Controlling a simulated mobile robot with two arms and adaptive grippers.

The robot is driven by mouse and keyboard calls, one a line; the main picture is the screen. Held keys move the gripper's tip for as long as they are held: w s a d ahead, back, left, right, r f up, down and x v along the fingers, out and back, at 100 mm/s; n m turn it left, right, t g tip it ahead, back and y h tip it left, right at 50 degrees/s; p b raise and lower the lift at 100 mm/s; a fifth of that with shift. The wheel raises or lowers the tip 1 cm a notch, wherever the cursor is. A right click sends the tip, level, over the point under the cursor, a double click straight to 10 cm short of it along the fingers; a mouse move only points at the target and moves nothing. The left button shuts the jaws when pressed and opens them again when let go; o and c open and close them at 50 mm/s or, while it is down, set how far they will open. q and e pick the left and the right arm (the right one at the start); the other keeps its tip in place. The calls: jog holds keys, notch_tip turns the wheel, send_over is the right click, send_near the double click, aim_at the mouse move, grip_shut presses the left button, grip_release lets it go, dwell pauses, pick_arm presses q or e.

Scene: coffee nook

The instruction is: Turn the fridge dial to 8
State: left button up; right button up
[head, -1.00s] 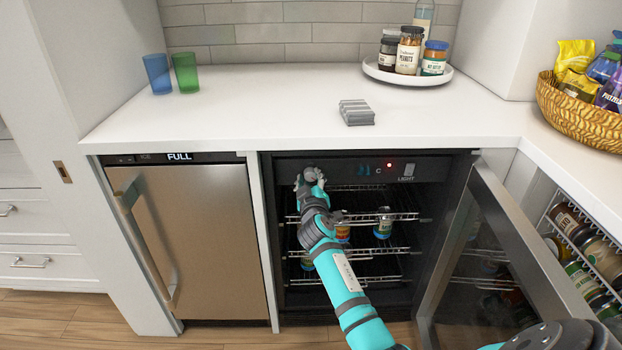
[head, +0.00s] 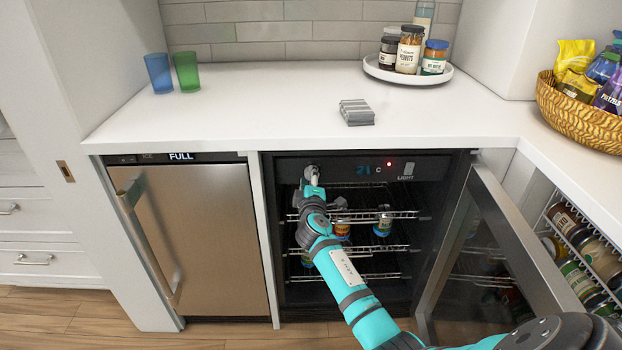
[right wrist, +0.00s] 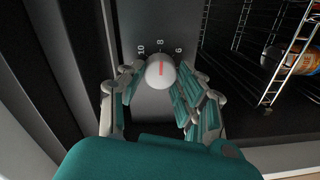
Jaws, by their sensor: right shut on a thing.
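The fridge dial (right wrist: 160,76) is a pale round knob with a red line, on a dark panel marked 10, 8 and 6. In the right wrist view its red line runs nearly upright, in line with the 8 (right wrist: 160,43). My right gripper (right wrist: 162,84) is shut on the dial, with its fingers on both sides. In the head view my right gripper (head: 312,180) is at the upper left inside the open fridge (head: 345,163) and covers most of the dial. The fridge display (head: 362,169) appears to read 21 C. My left gripper is not in view.
The fridge's glass door (head: 490,250) stands open at the right. Wire shelves (head: 400,215) with jars and cans lie below the panel. A closed steel ice maker (head: 205,240) is at the left. The counter above holds cups, a jar tray and a basket.

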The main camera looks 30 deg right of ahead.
dwell(0.4)
jog(key=o, duration=1.1)
jog(key=shift+o, duration=0.2)
jog(key=v, duration=1.2)
